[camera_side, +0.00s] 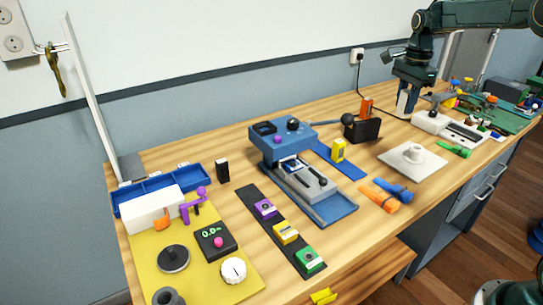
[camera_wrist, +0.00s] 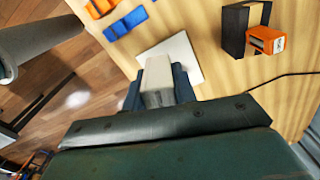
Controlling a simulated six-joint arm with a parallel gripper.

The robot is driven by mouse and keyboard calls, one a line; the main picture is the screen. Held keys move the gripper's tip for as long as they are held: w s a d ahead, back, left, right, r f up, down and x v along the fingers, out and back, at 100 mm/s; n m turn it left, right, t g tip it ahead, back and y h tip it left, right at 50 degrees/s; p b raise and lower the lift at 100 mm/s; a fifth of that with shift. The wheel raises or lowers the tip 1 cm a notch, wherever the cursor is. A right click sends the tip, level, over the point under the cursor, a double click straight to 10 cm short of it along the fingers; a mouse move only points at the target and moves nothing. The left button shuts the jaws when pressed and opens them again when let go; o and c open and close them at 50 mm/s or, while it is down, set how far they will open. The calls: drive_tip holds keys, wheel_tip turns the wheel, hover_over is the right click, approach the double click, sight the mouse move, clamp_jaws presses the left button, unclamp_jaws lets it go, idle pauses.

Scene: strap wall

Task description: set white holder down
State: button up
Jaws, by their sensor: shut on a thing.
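My gripper (camera_side: 406,97) is at the back right of the bench in the side view, pointing down. In the wrist view its two dark fingers (camera_wrist: 158,87) are shut on the white holder (camera_wrist: 157,72), a pale block between them. In the side view only a narrow pale part of the holder (camera_side: 402,104) shows beside the fingers. Its lower end is hard to make out, so I cannot tell whether it touches the bench.
A white square plate (camera_side: 428,172) with a round raised centre lies in front. Orange and blue rolls (camera_side: 379,197) lie beside it. A black box (camera_side: 362,130) and an orange block (camera_side: 366,106) stand left of my gripper. A white tray unit (camera_side: 430,122) is to the right.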

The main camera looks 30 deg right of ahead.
drive_tip(key=s+d+m, duration=0.2)
drive_tip(key=d+m, duration=0.9)
drive_tip(key=m, duration=0.4)
wheel_tip(320, 180, down, 11)
drive_tip(key=shift+w+a+f, duration=0.1)
drive_tip(key=shift+a+f, duration=0.05)
drive_tip(key=shift+w+f, duration=0.95)
drive_tip(key=shift+w, duration=0.85)
drive_tip(key=shift+w+f, duration=0.9)
drive_tip(key=shift+w, duration=0.95)
drive_tip(key=shift+w+f, duration=0.95)
drive_tip(key=shift+w, duration=0.85)
drive_tip(key=shift+w, duration=0.15)
drive_tip(key=shift+w+f, duration=0.95)
drive_tip(key=shift+w, duration=0.25)
drive_tip(key=shift+w+f, duration=0.2)
drive_tip(key=shift+f, duration=0.15)
